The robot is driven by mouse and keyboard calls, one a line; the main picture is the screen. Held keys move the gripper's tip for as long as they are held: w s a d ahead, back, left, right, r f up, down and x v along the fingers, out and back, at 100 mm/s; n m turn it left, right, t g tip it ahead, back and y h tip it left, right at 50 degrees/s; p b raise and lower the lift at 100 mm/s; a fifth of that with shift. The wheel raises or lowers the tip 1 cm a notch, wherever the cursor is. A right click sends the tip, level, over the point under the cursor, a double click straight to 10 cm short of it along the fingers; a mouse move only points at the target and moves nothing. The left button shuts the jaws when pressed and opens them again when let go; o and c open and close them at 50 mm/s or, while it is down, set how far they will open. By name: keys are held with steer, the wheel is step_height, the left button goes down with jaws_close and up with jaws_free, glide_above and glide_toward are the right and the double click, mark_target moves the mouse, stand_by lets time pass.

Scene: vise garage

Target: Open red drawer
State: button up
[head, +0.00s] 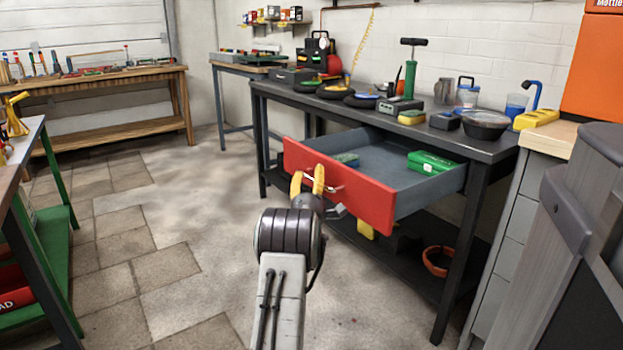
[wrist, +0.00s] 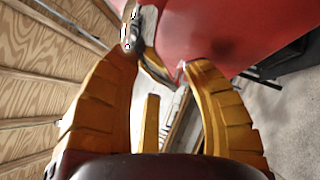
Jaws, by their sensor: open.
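The red drawer (head: 365,200) under the dark workbench is pulled well out, and its grey inside shows. I cannot tell whether a finger touches the handle.
The workbench top (head: 420,133) holds several tools and dark bowls. An orange ring (head: 437,262) lies on its lower shelf. A grey cabinet (head: 510,235) stands close on the right, and a green-legged table (head: 60,220) on the left. The floor between is clear.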

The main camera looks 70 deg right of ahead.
steer(key=shift+a+f, duration=0.1)
steer(key=shift+f, duration=0.05)
steer(key=shift+s+a+f, duration=0.1)
steer(key=shift+s+a, duration=0.05)
steer(key=shift+a, duration=0.05)
steer(key=v, duration=1.1)
steer(key=shift+a, duration=0.15)
stand_by(0.6)
